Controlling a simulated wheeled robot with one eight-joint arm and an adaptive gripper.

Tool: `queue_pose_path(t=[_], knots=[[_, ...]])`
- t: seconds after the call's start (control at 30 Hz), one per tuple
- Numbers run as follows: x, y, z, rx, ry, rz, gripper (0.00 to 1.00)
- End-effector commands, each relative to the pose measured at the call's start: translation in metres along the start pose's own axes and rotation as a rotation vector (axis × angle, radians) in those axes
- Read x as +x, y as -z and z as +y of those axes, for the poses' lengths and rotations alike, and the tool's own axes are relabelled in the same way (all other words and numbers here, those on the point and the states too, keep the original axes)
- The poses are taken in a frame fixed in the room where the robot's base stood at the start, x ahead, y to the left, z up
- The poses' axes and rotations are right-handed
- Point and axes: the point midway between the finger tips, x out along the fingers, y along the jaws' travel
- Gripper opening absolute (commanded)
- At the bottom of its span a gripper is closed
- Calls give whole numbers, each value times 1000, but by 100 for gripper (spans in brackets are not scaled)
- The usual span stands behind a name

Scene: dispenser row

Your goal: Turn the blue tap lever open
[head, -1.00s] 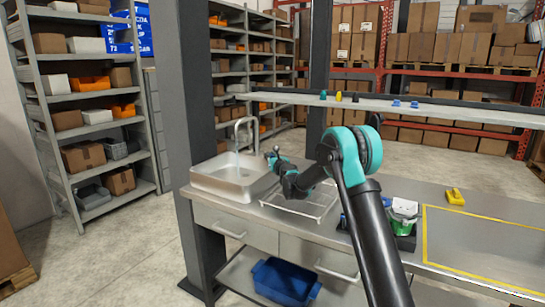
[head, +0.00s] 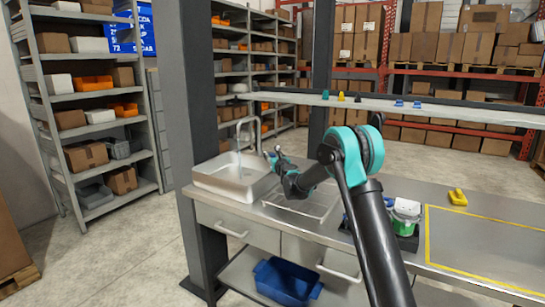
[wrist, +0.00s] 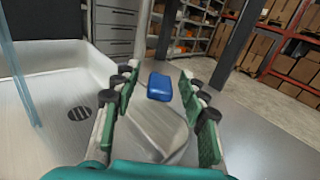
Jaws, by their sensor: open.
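The blue tap lever (wrist: 160,87) shows in the middle of the wrist view, between the two fingers of my gripper (wrist: 160,76). The fingers are spread, with gaps visible on both sides of the lever. In the head view my gripper (head: 274,158) is beside the curved metal tap (head: 247,121), at the right edge of the steel sink (head: 220,184). My gripper hides the lever there. A pale stream (wrist: 22,85) runs down at the left of the wrist view, and a thin stream also shows below the spout in the head view.
A wire rack (head: 318,208) lies right of the sink, under my arm. A green-and-white container (head: 405,214) and a yellow item (head: 457,197) stand farther right on the counter (head: 480,228). A shelf (head: 450,112) runs behind. A dark post (head: 202,85) stands left.

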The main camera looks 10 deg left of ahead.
Motion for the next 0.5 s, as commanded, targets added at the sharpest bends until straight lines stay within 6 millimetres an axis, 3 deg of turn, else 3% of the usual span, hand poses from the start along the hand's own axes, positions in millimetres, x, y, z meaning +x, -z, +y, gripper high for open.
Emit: queue_pose_path(t=[0.17, 0.5], knots=[[-18, 0, 0, 0, 0, 0, 43], [-86, 0, 0, 0, 0, 0, 43]])
